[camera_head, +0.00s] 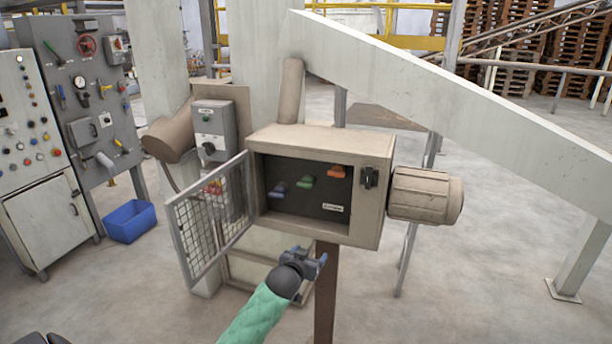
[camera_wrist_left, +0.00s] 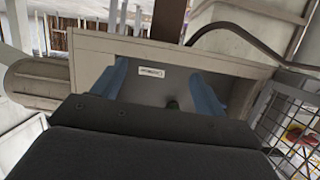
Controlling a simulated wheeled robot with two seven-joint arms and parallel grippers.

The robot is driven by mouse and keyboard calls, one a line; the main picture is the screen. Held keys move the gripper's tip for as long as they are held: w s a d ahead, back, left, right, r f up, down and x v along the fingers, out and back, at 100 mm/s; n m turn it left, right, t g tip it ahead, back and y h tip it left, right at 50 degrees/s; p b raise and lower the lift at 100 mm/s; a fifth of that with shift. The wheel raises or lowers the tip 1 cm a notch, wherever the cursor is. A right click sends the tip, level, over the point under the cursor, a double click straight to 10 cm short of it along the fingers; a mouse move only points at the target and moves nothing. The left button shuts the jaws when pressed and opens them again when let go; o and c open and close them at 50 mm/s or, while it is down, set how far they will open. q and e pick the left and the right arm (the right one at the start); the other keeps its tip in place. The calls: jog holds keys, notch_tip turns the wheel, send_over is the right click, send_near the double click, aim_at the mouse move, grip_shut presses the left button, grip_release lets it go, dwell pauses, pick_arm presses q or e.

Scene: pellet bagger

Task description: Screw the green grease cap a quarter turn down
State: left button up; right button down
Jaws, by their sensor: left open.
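The green grease cap (camera_head: 307,182) sits on the dark back panel inside an open beige box (camera_head: 372,226), between a blue cap (camera_head: 277,188) and an orange cap (camera_head: 337,172). My left gripper (camera_head: 320,256) is open and empty, below and in front of the box, apart from the caps. In the left wrist view its two blue fingers (camera_wrist_left: 160,85) stand apart before the box (camera_wrist_left: 95,50), with a white label (camera_wrist_left: 150,72) between them. My right gripper is not in view.
The box's mesh door (camera_head: 212,218) stands open on the left; it also shows in the left wrist view (camera_wrist_left: 292,130). A motor (camera_head: 425,195) juts from the right side. A brown post (camera_head: 326,290) stands below the box. A blue bin (camera_head: 130,221) is on the floor at left.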

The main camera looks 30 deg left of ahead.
aim_at(303, 186)
pick_arm(q)
jog(key=w+a+r+t+y+p, duration=0.1)
jog(key=w+a+r+t, duration=0.2)
jog(key=r, duration=0.4)
jog(key=w+a+r+y+p, duration=0.1)
jog(key=w+a+r, duration=0.3)
jog(key=a+r, duration=0.3)
jog(key=shift+n, duration=0.5)
jog(key=w+p, duration=0.1)
jog(key=w, duration=0.1)
jog(key=w+p, duration=0.1)
jog(key=w, duration=0.1)
jog(key=w+r+p, duration=0.1)
jog(key=shift+w+a, duration=0.2)
jog(key=shift+w, duration=0.2)
jog(key=shift+w+a+f, duration=0.2)
jog(key=shift+w+f, duration=0.05)
jog(key=shift+w, duration=0.4)
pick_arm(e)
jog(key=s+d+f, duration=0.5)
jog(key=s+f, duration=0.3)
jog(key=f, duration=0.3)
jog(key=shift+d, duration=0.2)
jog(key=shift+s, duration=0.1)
pick_arm(q)
jog(key=shift+h, duration=0.4)
jog(key=c, duration=1)
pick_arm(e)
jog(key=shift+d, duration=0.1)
